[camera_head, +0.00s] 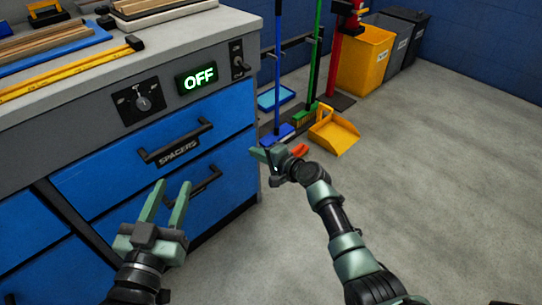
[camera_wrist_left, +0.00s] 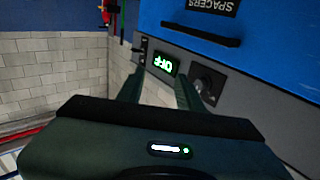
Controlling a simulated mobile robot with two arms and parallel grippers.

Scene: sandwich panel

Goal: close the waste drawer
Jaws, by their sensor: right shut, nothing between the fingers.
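The blue cabinet's upper drawer (camera_head: 160,140) is labelled SPACERS and looks shut flush with the front. A lower blue drawer (camera_head: 222,190) sits under it. Its handle (camera_head: 203,181) is partly covered by my left gripper, and I see no waste label. The lower drawer looks flush with the front, as far as it shows. My left gripper (camera_head: 168,186) is open, with nothing seen between its fingers, in front of the drawers. My right gripper (camera_head: 264,158) is shut and empty, right of the cabinet's corner. The SPACERS drawer (camera_wrist_left: 257,32) also shows upside down in the left wrist view.
The worktop holds wooden strips (camera_head: 45,35) and a yellow level (camera_head: 70,70). A lit OFF display (camera_head: 197,78) is above the drawers. A yellow dustpan (camera_head: 333,131), a broom rack and bins (camera_head: 366,58) stand behind my right arm. The floor at right is clear.

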